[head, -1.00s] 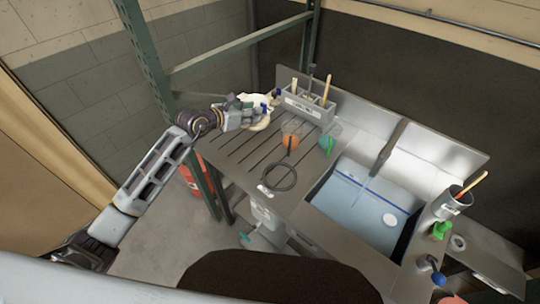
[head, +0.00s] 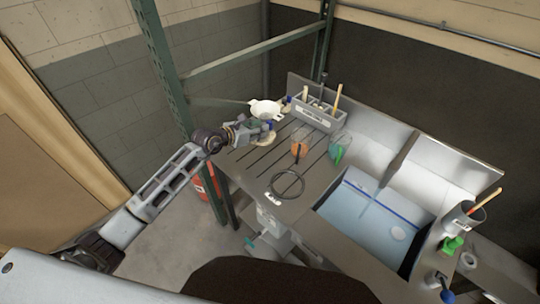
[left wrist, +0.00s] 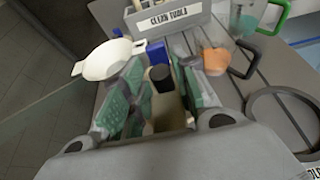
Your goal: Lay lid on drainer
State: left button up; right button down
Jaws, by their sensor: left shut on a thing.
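My left gripper (head: 266,131) is at the back left of the grooved metal drainer (head: 243,166). It is shut on a cream lid (head: 264,139), whose pale edge shows just below the fingers in the head view. In the left wrist view a black knob (left wrist: 162,78) stands between the fingers (left wrist: 158,98), with cream surface below it. The fingers hide most of the lid, and I cannot tell whether it touches the drainer. A white eared bowl (head: 265,108) is just behind the gripper. My right gripper is out of view.
The grey "clean tools" caddy (head: 314,117) stands behind. An orange-filled beaker (head: 299,148) and a green-handled jug (head: 339,147) are to the right. A black ring (head: 288,184) lies at the drainer's front. The sink (head: 370,215) is farther right. A green post (head: 160,50) rises left.

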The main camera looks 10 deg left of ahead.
pick_arm(q)
jog(key=shift+f, duration=2.85)
jog(key=shift+f, duration=1.85)
jog(key=shift+f, duration=0.15)
jog(key=o, duration=1.1)
jog(key=shift+c, duration=0.2)
jog(key=shift+r, duration=0.2)
jog(key=v, duration=1.2)
